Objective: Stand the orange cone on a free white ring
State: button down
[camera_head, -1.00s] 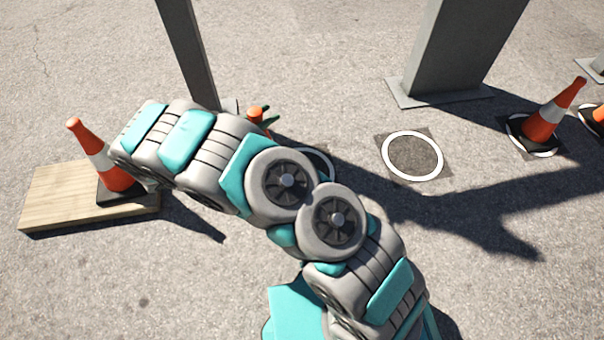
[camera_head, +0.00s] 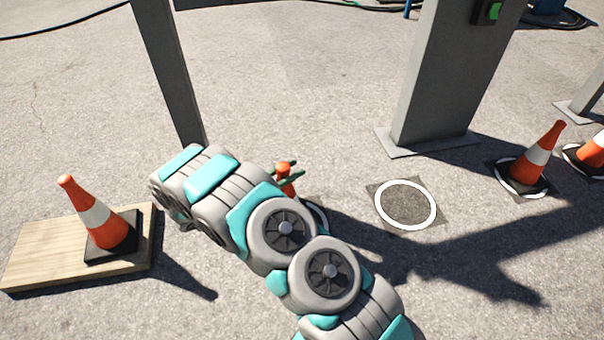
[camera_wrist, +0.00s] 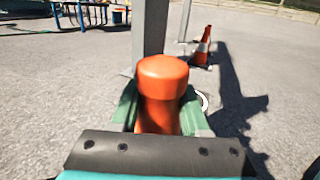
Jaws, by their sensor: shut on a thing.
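My gripper (camera_head: 286,180) is shut on an orange cone (camera_head: 284,168), whose top shows between the fingers. In the wrist view, my gripper (camera_wrist: 163,108) grips its orange upper part (camera_wrist: 163,78). My arm hides its base, so I cannot tell whether it touches the ground. A white ring (camera_head: 320,212) lies partly hidden behind my arm by the held cone; a piece shows in the wrist view (camera_wrist: 204,100). A fully visible white ring (camera_head: 434,217) to the right is empty. Another orange cone (camera_head: 98,215) stands on a wooden board (camera_head: 45,252) at left.
A cone (camera_head: 537,160) stands on a ring at right, with another (camera_head: 596,152) at the picture's edge. A thin grey post (camera_head: 168,70) and a wide grey pillar (camera_head: 450,75) stand behind. Open asphalt lies in front.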

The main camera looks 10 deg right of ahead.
jog(key=d+f, duration=0.1)
jog(key=w+d+f, duration=0.2)
jog(key=shift+d+f, duration=0.3)
jog(key=shift+f, duration=0.1)
dwell(0.5)
jog(key=shift+c, duration=1.8)
grip_release()
jog(key=shift+f, duration=0.1)
jog(key=v, duration=1.2)
